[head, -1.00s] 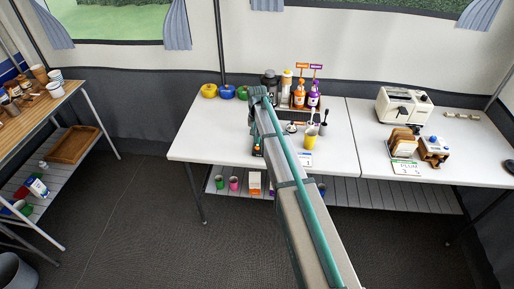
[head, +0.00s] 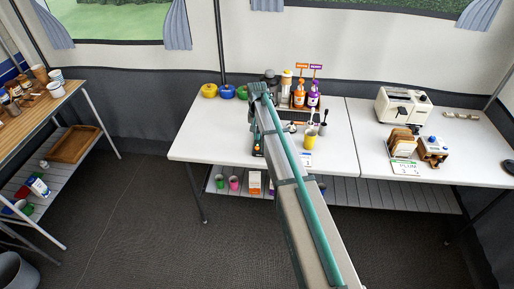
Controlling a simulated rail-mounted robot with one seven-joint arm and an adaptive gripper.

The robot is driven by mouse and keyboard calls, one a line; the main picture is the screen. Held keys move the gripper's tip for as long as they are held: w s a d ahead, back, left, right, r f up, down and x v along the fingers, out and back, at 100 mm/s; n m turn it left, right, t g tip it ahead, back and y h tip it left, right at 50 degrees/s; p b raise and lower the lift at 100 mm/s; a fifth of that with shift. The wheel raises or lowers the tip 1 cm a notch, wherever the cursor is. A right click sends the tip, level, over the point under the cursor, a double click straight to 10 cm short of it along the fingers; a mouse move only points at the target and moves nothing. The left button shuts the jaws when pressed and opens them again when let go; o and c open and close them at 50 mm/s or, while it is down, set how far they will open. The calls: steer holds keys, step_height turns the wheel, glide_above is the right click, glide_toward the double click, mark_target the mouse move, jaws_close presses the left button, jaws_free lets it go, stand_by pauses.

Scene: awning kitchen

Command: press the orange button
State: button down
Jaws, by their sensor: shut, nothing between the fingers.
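A small dark object with orange on it (head: 258,151) is at the front edge of the left white table, beside my arm. It is too small and partly covered, so I cannot tell whether the orange is the button. My arm reaches up from the lower right over this table, and its upper joint is above the table's back half. The links below that joint are mostly hidden behind the arm. My gripper's fingertips are not visible, so I cannot see whether they touch anything.
On the left white table (head: 199,146) are a yellow cup (head: 310,142), an orange bottle (head: 299,99), a purple bottle (head: 313,97) and a yellow round pot (head: 209,91). A toaster (head: 403,105) stands on the right table. The left table's front left is clear.

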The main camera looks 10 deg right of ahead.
steer(key=shift+r+p, duration=1.3)
steer(key=shift+r, duration=1.55)
stand_by(0.5)
steer(key=s+f+n+g+b, duration=0.2)
steer(key=s+f+n, duration=0.1)
steer(key=s+f, duration=2.35)
steer(key=s+f+g+b, duration=0.1)
steer(key=s+f, duration=0.3)
steer(key=s, duration=0.7)
steer(key=s+f+g, duration=0.2)
steer(key=s+f, duration=0.1)
steer(key=s, duration=0.9)
steer(key=s+f+g+b, duration=0.1)
steer(key=s+f, duration=0.3)
steer(key=s, duration=0.8)
steer(key=shift+f+n+g+b, duration=0.3)
steer(key=shift+g, duration=0.1)
